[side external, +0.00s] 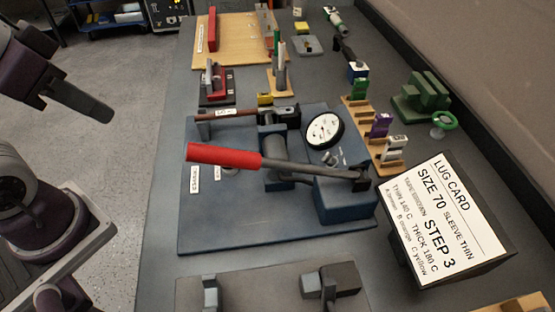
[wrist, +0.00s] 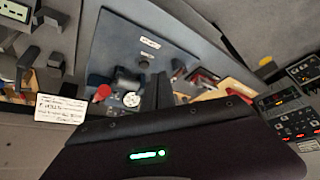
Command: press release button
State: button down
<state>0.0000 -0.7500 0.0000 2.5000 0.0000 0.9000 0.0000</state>
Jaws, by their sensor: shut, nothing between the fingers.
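The blue press (side external: 345,195) stands on a blue baseplate (side external: 225,235), with a red-handled lever (side external: 225,156) lying across it and a round white gauge (side external: 324,130). Small knobs (side external: 330,158) sit below the gauge. A small grey round part (side external: 230,172) shows partly behind the red handle, near two white labels (side external: 193,180). I cannot tell which part is the release button. My gripper (side external: 108,116) is shut and empty, left of the press and well apart from it. In the wrist view its dark fingers (wrist: 158,90) stand together, partly in front of the baseplate.
A lug card (side external: 445,215) reading "SIZE 70 STEP 3" stands right of the press. Wooden racks with coloured blocks (side external: 378,128) and a green block (side external: 424,95) lie behind it. A grey plate with fixtures (side external: 265,285) is at the front. Open floor lies left.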

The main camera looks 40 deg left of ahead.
dwell(0.7)
jog(key=w+a+r+m+t+y, duration=0.1)
jog(key=w+a+r+m+t, duration=0.2)
jog(key=w, duration=0.7)
jog(key=w+a+m+t+y, duration=0.1)
jog(key=w+a+m+t, duration=0.2)
jog(key=w+m, duration=0.45)
jog(key=w+d+f+m+h, duration=0.3)
jog(key=w+d+m+h, duration=0.2)
jog(key=w+d, duration=0.1)
jog(key=s+d+f+m+g+h, duration=0.5)
jog(key=s+f+m+g, duration=0.2)
jog(key=s+f+g, duration=0.1)
jog(key=shift+d+f+h, duration=0.15)
jog(key=shift+d+h, duration=0.15)
jog(key=shift+d, duration=0.05)
jog(key=shift+w+f, duration=0.1)
jog(key=shift+f, duration=4.3)
